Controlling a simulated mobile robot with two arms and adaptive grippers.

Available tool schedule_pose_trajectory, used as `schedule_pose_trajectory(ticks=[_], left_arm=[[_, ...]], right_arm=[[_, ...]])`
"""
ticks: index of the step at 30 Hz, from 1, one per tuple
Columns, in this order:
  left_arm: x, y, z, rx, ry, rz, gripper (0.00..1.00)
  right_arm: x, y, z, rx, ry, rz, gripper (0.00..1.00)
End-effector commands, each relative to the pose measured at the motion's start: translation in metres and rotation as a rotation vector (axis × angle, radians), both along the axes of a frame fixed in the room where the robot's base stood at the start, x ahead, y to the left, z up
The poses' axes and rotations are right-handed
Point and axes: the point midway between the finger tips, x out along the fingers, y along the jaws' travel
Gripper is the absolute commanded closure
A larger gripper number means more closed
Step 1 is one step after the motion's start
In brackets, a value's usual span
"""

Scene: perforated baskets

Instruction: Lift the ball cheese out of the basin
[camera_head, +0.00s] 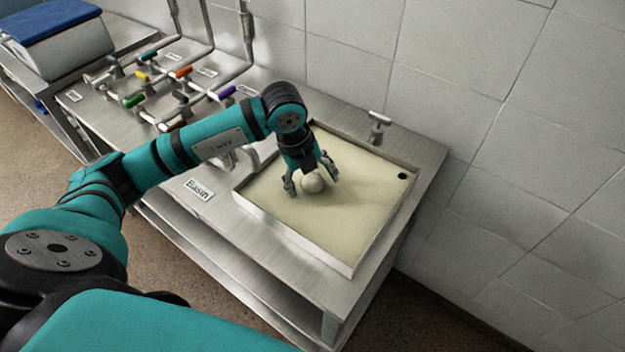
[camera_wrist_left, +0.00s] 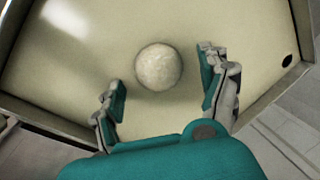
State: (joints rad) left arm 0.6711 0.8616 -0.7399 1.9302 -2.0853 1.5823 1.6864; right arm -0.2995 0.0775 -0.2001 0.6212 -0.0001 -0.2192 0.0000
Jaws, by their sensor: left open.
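The ball cheese (camera_head: 312,185) is a pale, round ball in the basin (camera_head: 350,262), which has a cream-coloured inside and a label reading "Basin". My left gripper (camera_head: 312,182) is over the basin, open, with its fingers on either side of the ball in the head view. In the left wrist view the ball (camera_wrist_left: 159,67) lies ahead of the open fingertips (camera_wrist_left: 160,68), with gaps on both sides and nothing held. Whether the fingers are level with the ball is hard to tell. My right gripper is not in view.
Basin walls surround the ball, and a dark round hole (camera_head: 402,176) is near the far right corner. A tap (camera_head: 378,124) stands behind the basin. Several coloured valve handles and pipes are at the left, near a white box with a blue lid (camera_head: 55,30). A tiled wall stands behind.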

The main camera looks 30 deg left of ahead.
Motion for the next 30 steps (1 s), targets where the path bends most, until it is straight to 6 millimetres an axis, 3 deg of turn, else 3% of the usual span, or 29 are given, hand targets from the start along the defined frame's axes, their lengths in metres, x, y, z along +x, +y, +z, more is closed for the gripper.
schedule_pose_trajectory(ticks=[4, 11, 25, 30], left_arm=[[0.0022, -0.0009, -0.0122, 0.001, 0.000, 0.002, 0.22], [0.0027, -0.0010, -0.0137, 0.001, -0.001, 0.001, 0.22], [0.0027, -0.0010, -0.0132, 0.001, -0.001, 0.001, 0.84], [0.0029, -0.0010, -0.0129, 0.001, -0.002, 0.001, 0.84]], right_arm=[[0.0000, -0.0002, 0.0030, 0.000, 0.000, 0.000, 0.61], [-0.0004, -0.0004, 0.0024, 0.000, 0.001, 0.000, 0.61], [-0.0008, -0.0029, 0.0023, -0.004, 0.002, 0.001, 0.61], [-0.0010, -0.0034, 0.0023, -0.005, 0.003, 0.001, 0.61]])
